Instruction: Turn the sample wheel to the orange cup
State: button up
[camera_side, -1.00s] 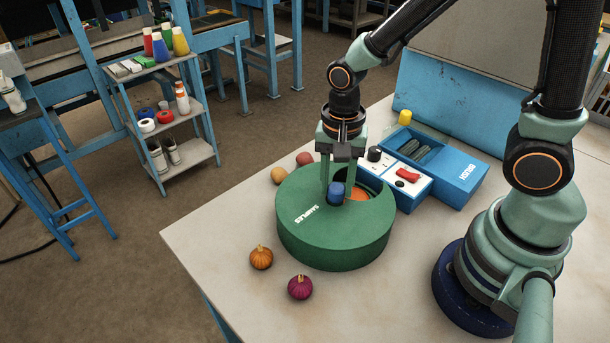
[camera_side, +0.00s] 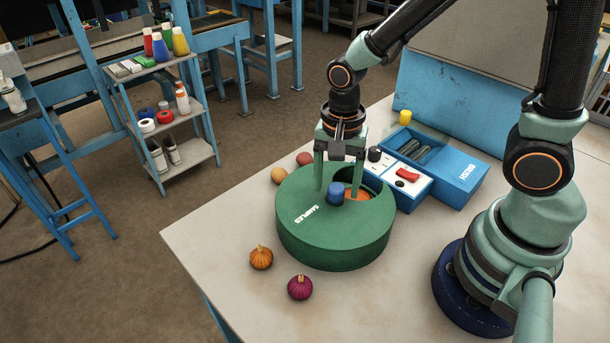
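The sample wheel (camera_side: 335,238) is a round green drum marked SAMPLES on the table. A blue knob (camera_side: 337,193) stands up from the middle of its top. An opening on the right of the top shows an orange surface (camera_side: 357,196), apparently the orange cup, partly hidden by the knob and a finger. My gripper (camera_side: 337,187) points down over the knob. Its two fingers are open, one on each side of the knob, with visible gaps between them and it.
A blue box (camera_side: 460,178) with a white panel and red switch (camera_side: 407,175) stands at right.

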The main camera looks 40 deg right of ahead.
dwell(0.3)
notch_tip(320, 180, up, 12)
dwell(0.5)
jog(key=s+d+r+n+t, duration=0.1)
jog(key=d+r+n+t, duration=0.3)
jog(key=n, duration=0.8)
jog(key=d+t, duration=0.1)
jog(key=d, duration=0.1)
jog(key=shift+d+r+t, duration=0.2)
jog(key=shift+d+t, duration=0.1)
jog(key=shift+d, duration=0.1)
